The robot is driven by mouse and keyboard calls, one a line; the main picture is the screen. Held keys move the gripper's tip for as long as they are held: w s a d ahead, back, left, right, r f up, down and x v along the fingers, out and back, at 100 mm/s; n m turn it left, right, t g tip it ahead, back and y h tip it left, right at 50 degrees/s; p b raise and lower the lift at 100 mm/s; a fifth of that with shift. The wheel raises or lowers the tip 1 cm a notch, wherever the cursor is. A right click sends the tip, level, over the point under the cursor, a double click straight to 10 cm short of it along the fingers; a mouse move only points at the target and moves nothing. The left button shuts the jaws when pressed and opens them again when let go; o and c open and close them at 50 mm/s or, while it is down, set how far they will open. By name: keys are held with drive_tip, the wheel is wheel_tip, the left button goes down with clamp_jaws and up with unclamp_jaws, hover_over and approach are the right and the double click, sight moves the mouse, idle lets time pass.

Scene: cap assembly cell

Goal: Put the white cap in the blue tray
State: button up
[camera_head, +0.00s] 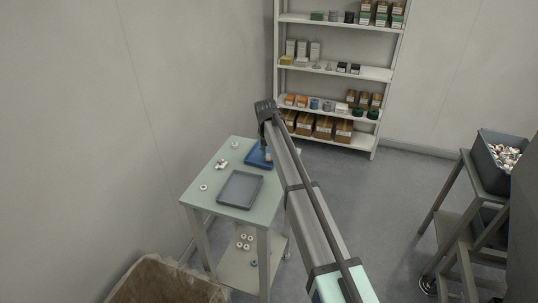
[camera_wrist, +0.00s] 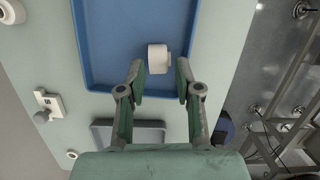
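The blue tray (camera_head: 252,161) is at the table's back right edge. In the wrist view its blue floor (camera_wrist: 112,45) fills the top middle. A white cap (camera_wrist: 158,58) lies on its side within the tray's outline, near its front edge. My gripper (camera_wrist: 160,75) is open. Its fingers stand on either side of the cap's near end, with a visible gap on each side. I cannot tell whether the cap rests fully on the tray floor. In the head view my gripper (camera_head: 266,144) is over the tray, and my arm hides its right part.
A grey tray (camera_head: 240,189) lies in front of the blue one. Several white parts (camera_head: 222,164) are loose on the table's left side. Several pieces are on the shelf below (camera_head: 244,241). A shelf rack (camera_head: 336,72) stands behind, and a grey bin (camera_head: 500,160) is at right.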

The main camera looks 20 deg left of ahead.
drive_tip(key=b+v, duration=0.2)
drive_tip(key=v, duration=0.9)
drive_tip(key=shift+f, duration=0.1)
